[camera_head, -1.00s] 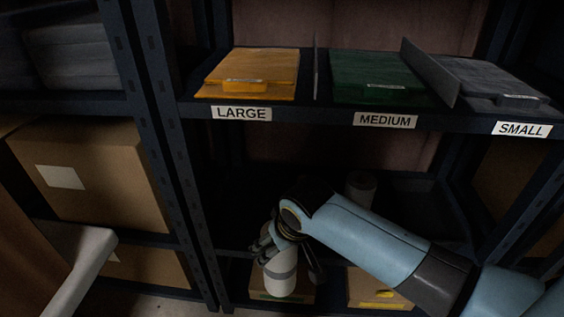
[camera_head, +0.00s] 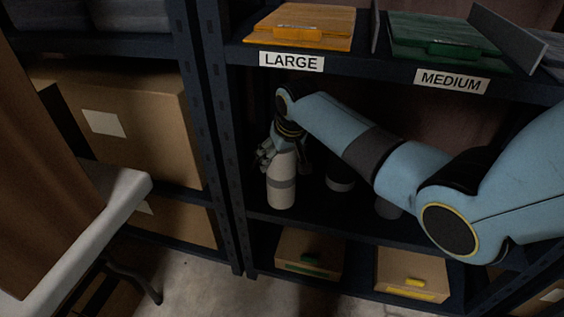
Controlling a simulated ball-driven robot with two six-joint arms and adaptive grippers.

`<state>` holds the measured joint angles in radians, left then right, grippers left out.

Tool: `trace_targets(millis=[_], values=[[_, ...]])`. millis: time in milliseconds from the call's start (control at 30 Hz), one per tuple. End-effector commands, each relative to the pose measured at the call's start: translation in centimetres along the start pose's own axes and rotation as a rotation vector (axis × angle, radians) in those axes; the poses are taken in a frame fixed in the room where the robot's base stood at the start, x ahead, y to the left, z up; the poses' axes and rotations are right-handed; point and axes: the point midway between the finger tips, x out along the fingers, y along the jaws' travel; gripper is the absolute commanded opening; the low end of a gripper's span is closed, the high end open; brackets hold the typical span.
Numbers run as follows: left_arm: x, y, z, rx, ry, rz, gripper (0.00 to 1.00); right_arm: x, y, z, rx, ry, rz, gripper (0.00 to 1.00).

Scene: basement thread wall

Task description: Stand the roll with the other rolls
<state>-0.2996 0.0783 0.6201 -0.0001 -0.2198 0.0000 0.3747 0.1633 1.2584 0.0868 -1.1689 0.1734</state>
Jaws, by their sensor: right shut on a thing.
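A pale roll with a grey band (camera_head: 281,192) is in my right gripper (camera_head: 279,152), whose fingers are shut around its upper part. The roll is about upright at the left end of the middle shelf (camera_head: 330,222). I cannot tell whether its base touches the shelf. Another roll (camera_head: 341,181) stands on this shelf to the right, partly hidden in shadow and behind my arm. A further roll (camera_head: 388,208) shows only its lower part below my right arm. My left gripper is not in view.
Above are an orange stack (camera_head: 305,25) over the LARGE label and a green stack (camera_head: 440,40) over MEDIUM. Two boxes (camera_head: 310,252) (camera_head: 412,272) stand on the bottom shelf. A dark upright post (camera_head: 212,130) is close left of the held roll. Cardboard boxes (camera_head: 140,125) fill the left rack.

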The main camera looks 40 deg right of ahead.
Motion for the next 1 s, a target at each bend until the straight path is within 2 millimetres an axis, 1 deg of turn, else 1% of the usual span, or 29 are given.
trace_targets(millis=[33,233,367,400,500,533,867,933,1000], values=[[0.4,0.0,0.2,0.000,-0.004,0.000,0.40,0.6,0.0,0.6,-0.001,-0.004,0.000,0.23],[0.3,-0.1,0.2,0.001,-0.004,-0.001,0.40,0.4,0.0,0.4,0.000,-0.001,0.000,0.24],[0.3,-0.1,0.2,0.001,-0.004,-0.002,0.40,0.6,0.0,0.5,0.000,-0.001,0.000,0.23],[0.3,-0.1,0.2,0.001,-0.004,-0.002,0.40,0.6,0.0,0.6,0.000,-0.002,0.000,0.85],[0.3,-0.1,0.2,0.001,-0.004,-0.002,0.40,0.6,0.0,0.6,0.000,-0.003,0.000,0.98],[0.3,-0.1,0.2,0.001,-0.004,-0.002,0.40,0.6,0.0,0.6,0.000,-0.003,0.000,1.00],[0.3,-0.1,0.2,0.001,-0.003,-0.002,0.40,0.5,0.0,0.6,0.000,-0.002,0.000,1.00],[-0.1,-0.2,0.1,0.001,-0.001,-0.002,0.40,-0.1,0.0,0.4,0.000,-0.002,0.000,1.00],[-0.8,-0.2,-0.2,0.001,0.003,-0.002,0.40,-1.2,0.0,0.2,0.000,0.001,-0.001,1.00]])
